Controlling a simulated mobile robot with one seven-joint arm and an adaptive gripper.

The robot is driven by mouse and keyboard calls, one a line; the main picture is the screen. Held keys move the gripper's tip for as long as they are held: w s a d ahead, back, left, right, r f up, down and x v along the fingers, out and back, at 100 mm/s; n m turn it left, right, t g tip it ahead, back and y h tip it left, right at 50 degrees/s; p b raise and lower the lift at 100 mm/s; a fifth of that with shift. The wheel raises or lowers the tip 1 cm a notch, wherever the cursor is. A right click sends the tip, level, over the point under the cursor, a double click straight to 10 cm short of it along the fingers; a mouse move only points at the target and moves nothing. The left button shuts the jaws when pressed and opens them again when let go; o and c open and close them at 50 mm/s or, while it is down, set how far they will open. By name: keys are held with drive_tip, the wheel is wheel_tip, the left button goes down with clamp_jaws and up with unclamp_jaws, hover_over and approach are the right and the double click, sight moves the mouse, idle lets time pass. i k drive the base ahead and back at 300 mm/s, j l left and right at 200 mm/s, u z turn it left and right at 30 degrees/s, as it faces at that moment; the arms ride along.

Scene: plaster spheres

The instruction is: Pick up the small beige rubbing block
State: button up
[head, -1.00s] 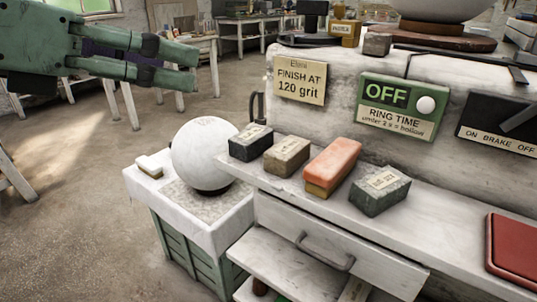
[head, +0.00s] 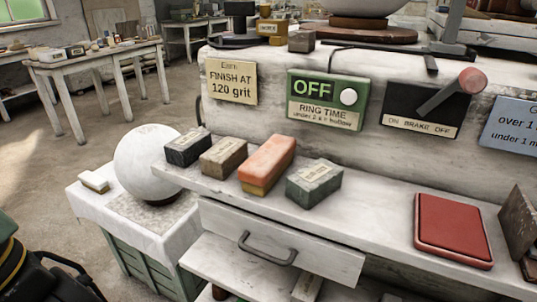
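A small block with a cream-beige top (head: 94,181) lies on the white-covered crate at the left, beside the white sphere. A larger grey-brown block (head: 224,155) with a paper label sits on the ledge, between a dark block (head: 188,146) and an orange block (head: 267,164). A grey-green block (head: 314,183) stands to their right. I cannot tell for certain which one the task calls beige; the cream-topped one is the smallest and palest of these. My gripper is not in view.
The white sphere (head: 148,163) stands close to the right of the cream-topped block. A drawer (head: 300,249) with a metal handle is below the ledge. A red pad (head: 452,229) lies at the right. A green sign reads OFF (head: 326,99). Open floor lies at the left.

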sight(222, 159)
drive_tip(key=j+z, duration=0.25)
drive_tip(key=z, duration=0.15)
drive_tip(key=j+z, duration=0.2)
drive_tip(key=z, duration=0.2)
drive_tip(key=j+z, duration=0.2)
drive_tip(key=z, duration=0.2)
drive_tip(key=k+j+z, duration=0.3)
drive_tip(key=j, duration=0.2)
drive_tip(key=k+j+z, duration=0.25)
drive_tip(key=j, duration=0.2)
drive_tip(key=k+j, duration=0.15)
drive_tip(key=j, duration=0.15)
drive_tip(key=k+j, duration=0.1)
drive_tip(key=j, duration=0.2)
drive_tip(key=k+j+z, duration=0.1)
drive_tip(key=j, duration=0.2)
drive_tip(key=i+j, duration=0.2)
drive_tip(key=i, duration=0.3)
